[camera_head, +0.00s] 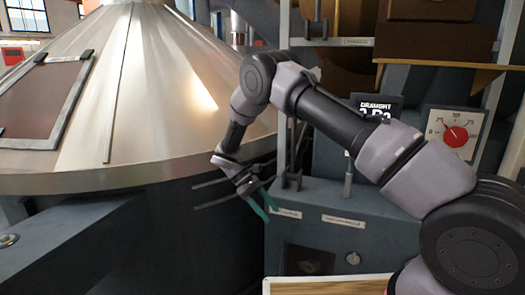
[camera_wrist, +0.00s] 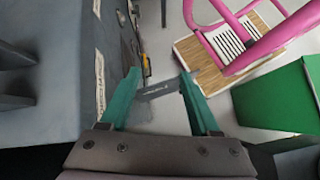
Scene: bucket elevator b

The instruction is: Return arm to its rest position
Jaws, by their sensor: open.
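My arm reaches from the lower right across the head view, bent at an elbow high in the middle. My gripper (camera_head: 262,208) hangs at its end with two green fingers, in front of the dark wall below the metal cone and beside the grey cabinet. In the wrist view my gripper (camera_wrist: 160,88) has its green fingers spread apart. Floor and a small grey labelled bar (camera_wrist: 158,90) show between them. I cannot tell how far that bar is from the fingers. Nothing is held.
The large metal cone (camera_head: 150,80) fills the left. The grey cabinet (camera_head: 345,235) carries levers, a red dial (camera_head: 456,136) and a draught display (camera_head: 377,106). In the wrist view a pink frame (camera_wrist: 240,35) stands over a wooden slatted board, beside a green box (camera_wrist: 275,98).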

